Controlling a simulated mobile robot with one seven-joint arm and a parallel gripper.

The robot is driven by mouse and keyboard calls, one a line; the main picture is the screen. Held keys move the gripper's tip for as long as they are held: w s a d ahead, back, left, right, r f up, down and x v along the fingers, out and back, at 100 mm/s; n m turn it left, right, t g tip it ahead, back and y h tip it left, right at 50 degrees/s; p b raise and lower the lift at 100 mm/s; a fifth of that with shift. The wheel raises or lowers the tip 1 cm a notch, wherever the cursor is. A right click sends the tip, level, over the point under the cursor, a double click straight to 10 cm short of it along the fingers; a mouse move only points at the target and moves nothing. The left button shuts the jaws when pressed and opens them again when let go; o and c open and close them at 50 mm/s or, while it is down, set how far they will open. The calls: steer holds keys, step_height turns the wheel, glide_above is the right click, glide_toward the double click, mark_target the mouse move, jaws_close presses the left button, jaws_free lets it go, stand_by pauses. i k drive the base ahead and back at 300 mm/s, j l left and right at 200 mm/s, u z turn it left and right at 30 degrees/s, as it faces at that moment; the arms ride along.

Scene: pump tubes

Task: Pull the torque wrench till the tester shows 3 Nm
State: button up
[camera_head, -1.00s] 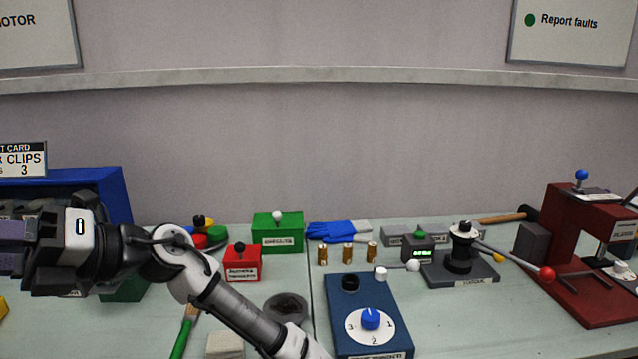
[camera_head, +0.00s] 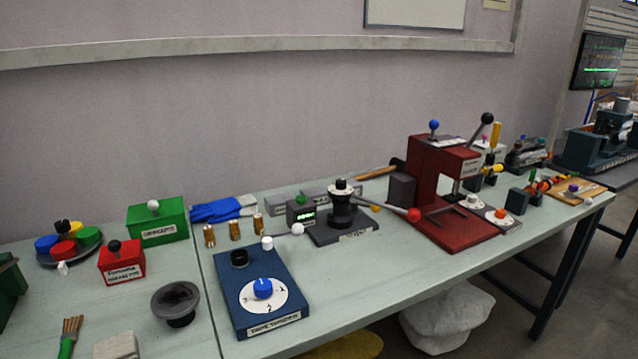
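A thin bar, apparently the torque wrench (camera_head: 392,210), runs from the post to the right and ends in a red ball (camera_head: 413,215). A yellow piece (camera_head: 376,208) sits along it. A white ball (camera_head: 297,228) is in front of the tester box. My gripper and arm are not in view.
A blue box with a numbered dial (camera_head: 263,289) stands front left of the tester. The red press (camera_head: 440,190) stands close to the right of the red ball. Brass cylinders (camera_head: 234,229), blue gloves (camera_head: 222,209), and green and red boxes are to the left. The table's front edge is clear.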

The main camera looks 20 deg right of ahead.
mark_target(413, 214)
steer(key=i+l+u, duration=0.1)
steer(key=l, duration=0.7)
steer(key=i+l+u, duration=0.1)
steer(key=l, duration=0.75)
